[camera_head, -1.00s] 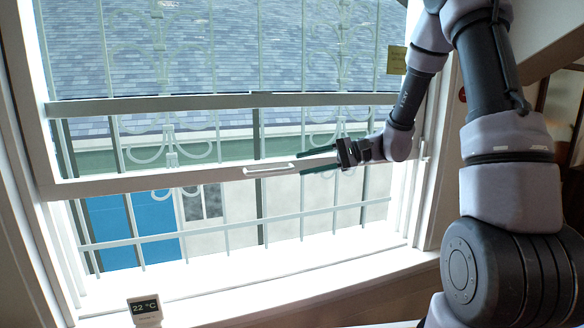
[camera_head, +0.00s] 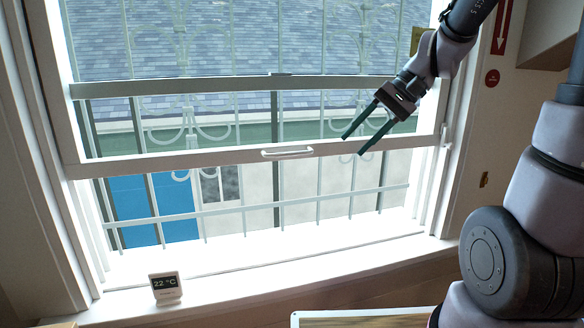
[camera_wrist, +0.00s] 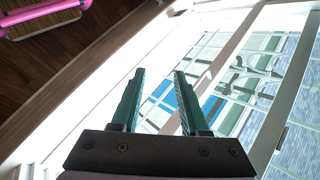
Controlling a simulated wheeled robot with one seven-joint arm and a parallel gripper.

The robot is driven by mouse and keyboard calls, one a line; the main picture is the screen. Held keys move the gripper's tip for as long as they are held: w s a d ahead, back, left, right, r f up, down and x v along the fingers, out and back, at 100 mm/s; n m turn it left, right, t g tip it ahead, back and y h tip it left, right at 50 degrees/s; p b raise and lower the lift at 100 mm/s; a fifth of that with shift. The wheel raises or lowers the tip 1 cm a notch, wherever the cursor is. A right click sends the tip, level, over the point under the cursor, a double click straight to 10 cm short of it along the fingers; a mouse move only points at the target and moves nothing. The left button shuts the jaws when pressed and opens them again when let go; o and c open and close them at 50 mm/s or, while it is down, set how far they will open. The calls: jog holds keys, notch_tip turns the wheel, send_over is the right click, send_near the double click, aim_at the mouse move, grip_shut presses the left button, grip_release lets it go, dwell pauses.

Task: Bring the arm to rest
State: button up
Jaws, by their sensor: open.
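My gripper (camera_head: 352,146) is open and empty in the head view, in front of the right part of the sash window. Its two green fingers point down and to the left, apart from each other with nothing between them. In the wrist view my gripper (camera_wrist: 158,72) shows its two fingers spread, with the window and bright sill beyond. The window's lower sash (camera_head: 200,159) is partly raised, with an open gap under it. Its white handle (camera_head: 287,152) is to the left of my fingertips, and the gripper appears clear of it.
A small thermometer display (camera_head: 166,286) stands on the white windowsill (camera_head: 240,277) at the left. Window bars are behind the sash. A red sign (camera_head: 501,28) is on the right wall. A pink-framed item (camera_wrist: 45,12) is at the wrist view's upper left.

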jog(key=s+d+r+t+h, duration=0.6)
jog(key=s+d+r, duration=0.1)
jog(key=d, duration=0.3)
jog(key=shift+s+t, duration=0.15)
jog(key=shift+t, duration=0.25)
jog(key=shift+a+r, duration=0.1)
jog(key=shift+a, duration=0.05)
dwell(0.4)
